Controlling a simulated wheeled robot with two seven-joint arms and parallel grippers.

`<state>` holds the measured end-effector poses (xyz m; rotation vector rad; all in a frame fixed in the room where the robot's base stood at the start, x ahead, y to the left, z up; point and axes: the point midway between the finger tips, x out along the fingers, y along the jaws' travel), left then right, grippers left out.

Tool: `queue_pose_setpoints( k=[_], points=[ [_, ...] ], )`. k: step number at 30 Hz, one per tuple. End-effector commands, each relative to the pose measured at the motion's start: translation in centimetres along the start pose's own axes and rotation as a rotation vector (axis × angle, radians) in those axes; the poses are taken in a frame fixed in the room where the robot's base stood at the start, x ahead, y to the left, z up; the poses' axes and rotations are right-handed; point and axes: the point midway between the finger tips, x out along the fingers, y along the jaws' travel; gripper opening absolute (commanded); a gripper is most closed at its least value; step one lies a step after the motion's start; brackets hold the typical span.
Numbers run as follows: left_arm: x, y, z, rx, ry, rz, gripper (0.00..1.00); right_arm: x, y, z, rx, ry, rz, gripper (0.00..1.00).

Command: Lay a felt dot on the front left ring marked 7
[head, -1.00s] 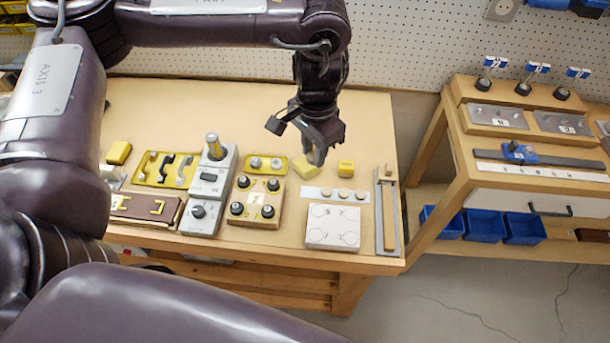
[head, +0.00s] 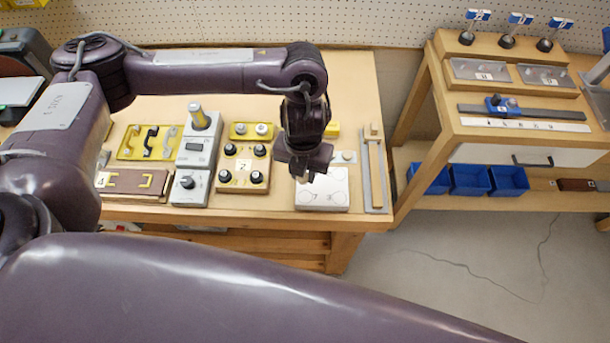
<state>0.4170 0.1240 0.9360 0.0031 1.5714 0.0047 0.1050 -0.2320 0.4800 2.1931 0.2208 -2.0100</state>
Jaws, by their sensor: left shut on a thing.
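The white plate (head: 340,203) with several thin rings lies near the front edge of the bench. Its front left ring (head: 311,198) shows below my gripper, but I cannot read its number clearly. My left gripper (head: 303,176) is above the plate's back left part, pointing down. It is shut on a small pale piece at its tips, probably a felt dot, mostly hidden by the fingers. Another felt dot (head: 347,156) lies on the pale strip behind the plate; the rest of that strip is hidden by the gripper. My right gripper is not in view.
A yellow-marked knob block (head: 243,178) stands close left of the plate, and a grey tray with a wooden bar (head: 375,180) close right. A yellow block (head: 332,129) is behind.

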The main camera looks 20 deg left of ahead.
Motion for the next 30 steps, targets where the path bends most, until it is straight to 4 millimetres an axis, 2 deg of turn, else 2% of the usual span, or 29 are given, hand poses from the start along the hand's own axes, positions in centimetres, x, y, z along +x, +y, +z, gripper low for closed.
queue_pose_setpoints(
  k=[3,9,14,24,30],
  points=[
    [0.7,-0.5,-0.6,0.180,0.002,-0.004,0.11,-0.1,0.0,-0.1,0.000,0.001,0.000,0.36],
    [1.3,-0.7,-0.9,0.315,-0.001,-0.006,0.11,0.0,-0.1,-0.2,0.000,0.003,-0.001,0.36],
    [2.1,-0.7,-0.9,0.324,-0.001,-0.006,0.11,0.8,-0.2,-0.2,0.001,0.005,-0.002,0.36],
    [5.5,-0.7,-0.9,0.321,-0.001,-0.005,0.11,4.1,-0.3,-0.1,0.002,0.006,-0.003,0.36],
    [6.7,-0.7,-0.9,0.320,-0.001,-0.005,0.11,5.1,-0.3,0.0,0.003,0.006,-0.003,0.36]
  ],
)
